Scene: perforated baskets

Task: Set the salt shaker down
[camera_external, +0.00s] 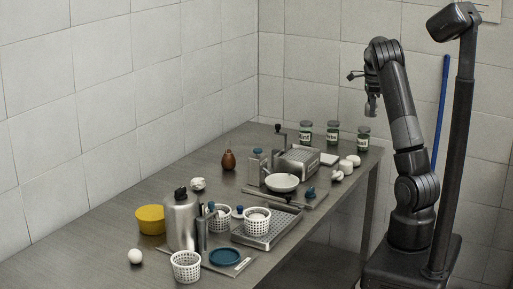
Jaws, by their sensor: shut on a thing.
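My gripper (371,95) is raised in the air above the far right end of the metal table (120,222), well clear of its surface. It points down and is shut on a small greyish thing, the salt shaker (371,106) as far as I can tell. The shaker's details are too small to make out, and the fingers partly hide it. It touches nothing on the table.
Jars with green labels (333,132) stand at the far right, near small white pieces (346,165). A white bowl (282,182), perforated baskets (186,266), a metal bottle (180,222) and a yellow tub (150,219) crowd the middle and front. The left strip is mostly clear.

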